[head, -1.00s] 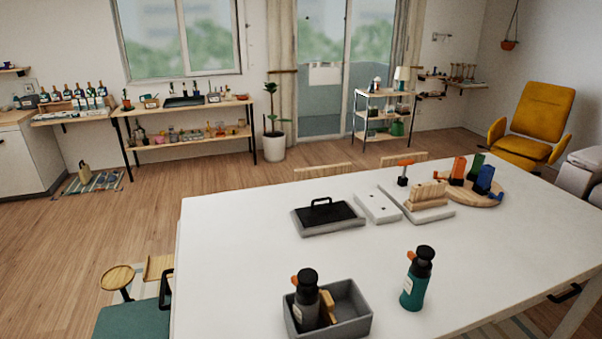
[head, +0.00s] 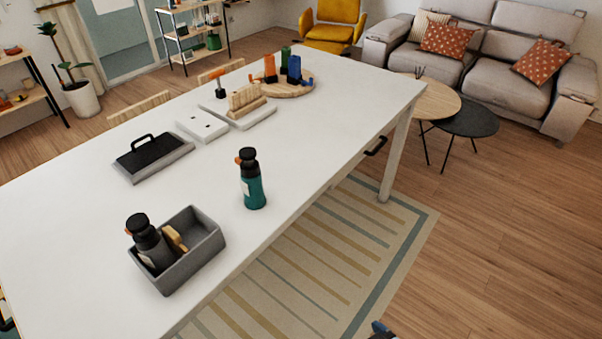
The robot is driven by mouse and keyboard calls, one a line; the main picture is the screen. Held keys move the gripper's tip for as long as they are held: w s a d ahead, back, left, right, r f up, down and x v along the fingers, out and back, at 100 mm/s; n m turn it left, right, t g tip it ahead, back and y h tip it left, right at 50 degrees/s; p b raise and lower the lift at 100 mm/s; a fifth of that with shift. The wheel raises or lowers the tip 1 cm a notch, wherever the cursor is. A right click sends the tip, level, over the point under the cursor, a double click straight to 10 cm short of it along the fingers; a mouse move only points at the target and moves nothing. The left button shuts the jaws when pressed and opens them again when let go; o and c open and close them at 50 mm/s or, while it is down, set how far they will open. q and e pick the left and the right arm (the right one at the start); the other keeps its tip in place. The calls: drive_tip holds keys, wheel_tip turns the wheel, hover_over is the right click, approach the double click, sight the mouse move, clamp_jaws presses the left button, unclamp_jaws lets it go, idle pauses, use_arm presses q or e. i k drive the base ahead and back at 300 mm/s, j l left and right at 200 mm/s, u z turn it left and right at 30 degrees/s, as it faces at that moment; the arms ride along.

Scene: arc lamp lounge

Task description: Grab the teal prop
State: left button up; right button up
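The teal prop (head: 253,188) is a teal bottle with a pale label, a black top and an orange spout. It stands upright on the white table (head: 180,178) near the front edge, to the right of a grey bin. Nothing touches it. A small dark and blue piece (head: 382,330) shows at the bottom edge, over the floor and well away from the prop. It looks like the tip of my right gripper, but too little shows to tell its state. My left gripper is not in view.
The grey bin (head: 200,262) holds a dark bottle (head: 148,242) and a wooden-coloured piece. A black-topped tray (head: 153,158), a white plate (head: 202,124) and a round wooden board (head: 290,90) with coloured pieces lie farther back. Table around the prop is clear.

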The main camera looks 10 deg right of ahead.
sight(255, 198)
drive_tip(key=u, duration=0.7)
drive_tip(key=l+u, duration=0.15)
drive_tip(key=u, duration=0.25)
drive_tip(key=l+u, duration=0.15)
drive_tip(key=u, duration=0.2)
drive_tip(key=l+u, duration=0.15)
drive_tip(key=u, duration=0.25)
drive_tip(key=l+u, duration=0.15)
drive_tip(key=u, duration=0.2)
drive_tip(key=k+l+u, duration=0.1)
drive_tip(key=l+u, duration=0.2)
drive_tip(key=k+l+u, duration=0.15)
drive_tip(key=l+u, duration=0.15)
drive_tip(key=k+l+u, duration=0.15)
drive_tip(key=u, duration=0.2)
drive_tip(key=k+l+u, duration=0.4)
drive_tip(key=k+l, duration=0.4)
drive_tip(key=k, duration=0.05)
